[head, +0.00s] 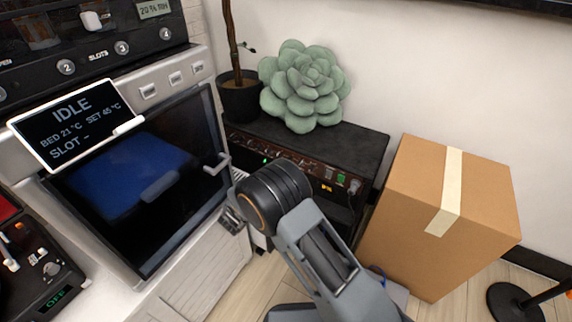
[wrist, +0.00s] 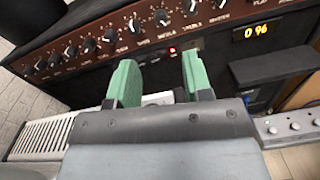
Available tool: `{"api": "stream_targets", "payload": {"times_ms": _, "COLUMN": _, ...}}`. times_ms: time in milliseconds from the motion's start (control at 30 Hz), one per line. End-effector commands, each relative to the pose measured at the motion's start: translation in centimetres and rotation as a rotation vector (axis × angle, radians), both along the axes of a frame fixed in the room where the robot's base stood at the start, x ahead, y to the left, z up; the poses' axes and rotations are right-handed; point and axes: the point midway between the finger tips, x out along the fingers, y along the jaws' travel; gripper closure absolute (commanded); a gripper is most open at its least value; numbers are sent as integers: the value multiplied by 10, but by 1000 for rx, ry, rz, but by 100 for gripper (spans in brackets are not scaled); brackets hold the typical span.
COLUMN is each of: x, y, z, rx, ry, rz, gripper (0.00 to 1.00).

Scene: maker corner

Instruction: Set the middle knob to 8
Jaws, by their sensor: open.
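The black amplifier (head: 345,148) has a brown control panel facing me. In the wrist view a row of black knobs runs along the panel (wrist: 110,28). The middle knob (wrist: 161,17) appears to be the one above a small label that looks like MIDDLE; its setting is too small to read. My gripper (wrist: 160,80) is open, with its two green fingers apart and nothing between them. It is in front of and below the knob row in the picture, apart from the middle knob. In the head view my arm hides part of the panel and the fingers.
A potted plant (head: 240,97) and a green succulent cushion (head: 305,88) stand on the amplifier. A cardboard box (head: 420,205) is at its right. A white machine with a dark door (head: 140,185) and a handle is at its left. A yellow display (wrist: 256,31) shows digits.

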Motion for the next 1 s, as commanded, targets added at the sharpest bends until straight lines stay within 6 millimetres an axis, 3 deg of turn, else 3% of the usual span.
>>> {"api": "stream_targets", "payload": {"times_ms": 200, "x": 36, "y": -27, "z": -3, "rx": 5, "ry": -2, "rz": -6, "gripper": 54}}
{"api": "stream_targets", "payload": {"times_ms": 500, "x": 73, "y": -52, "z": -2, "rx": 4, "ry": -1, "rz": -5, "gripper": 54}}
{"api": "stream_targets", "payload": {"times_ms": 1000, "x": 86, "y": -61, "z": 0, "rx": 4, "ry": 0, "rz": -2, "gripper": 54}}
